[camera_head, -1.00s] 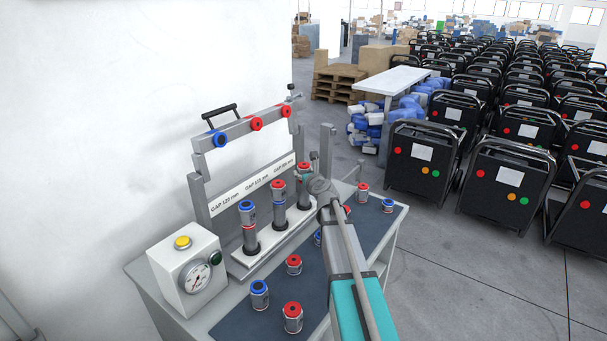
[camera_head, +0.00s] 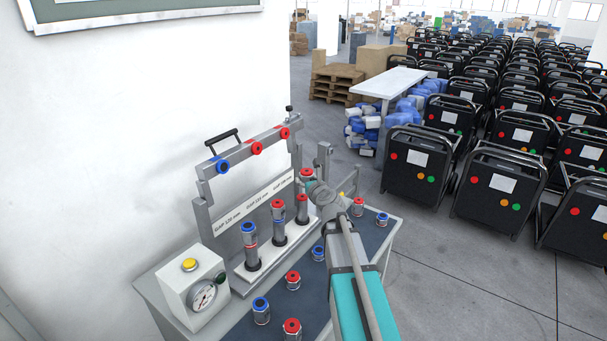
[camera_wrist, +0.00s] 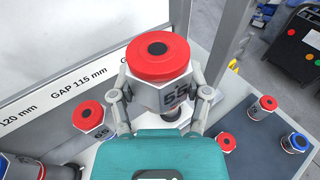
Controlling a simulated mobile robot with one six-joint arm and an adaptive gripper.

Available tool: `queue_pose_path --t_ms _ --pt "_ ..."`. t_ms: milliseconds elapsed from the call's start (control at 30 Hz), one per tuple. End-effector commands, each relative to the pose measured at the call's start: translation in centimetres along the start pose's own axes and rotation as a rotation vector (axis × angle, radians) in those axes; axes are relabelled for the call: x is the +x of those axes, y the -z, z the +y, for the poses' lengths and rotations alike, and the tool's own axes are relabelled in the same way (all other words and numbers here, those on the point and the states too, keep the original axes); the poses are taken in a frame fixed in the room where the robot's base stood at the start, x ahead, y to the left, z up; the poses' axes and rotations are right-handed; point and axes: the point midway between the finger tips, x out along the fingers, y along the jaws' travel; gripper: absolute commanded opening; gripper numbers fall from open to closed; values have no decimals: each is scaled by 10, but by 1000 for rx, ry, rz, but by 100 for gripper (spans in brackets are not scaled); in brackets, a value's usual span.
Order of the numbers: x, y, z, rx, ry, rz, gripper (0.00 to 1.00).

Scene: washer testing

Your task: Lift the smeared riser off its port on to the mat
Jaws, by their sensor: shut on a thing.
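My gripper (camera_head: 312,186) is shut on a riser with a red cap (camera_wrist: 160,55) and a pale hexagonal body marked with a number. The held riser also shows in the head view (camera_head: 306,173), above the rightmost stack on the white port block. The dark mat (camera_head: 312,302) lies on the bench in front of the block.
A blue-capped stack (camera_head: 249,240) and a red-capped stack (camera_head: 278,218) stand to the left on the block. A grey gauge frame (camera_head: 240,142) rises behind. Several red- and blue-capped pieces stand on the mat. A gauge box (camera_head: 195,285) is at left.

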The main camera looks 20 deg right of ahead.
Motion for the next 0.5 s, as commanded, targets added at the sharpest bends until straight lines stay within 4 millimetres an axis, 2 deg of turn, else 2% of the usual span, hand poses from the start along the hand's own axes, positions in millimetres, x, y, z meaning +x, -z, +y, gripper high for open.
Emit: queue_pose_path --t_ms 33,200,500 --pt "-18 -7 3 1 1 0 1" --pt "-45 -14 8 1 0 -1 1" --pt "-59 -17 10 0 0 -1 1"
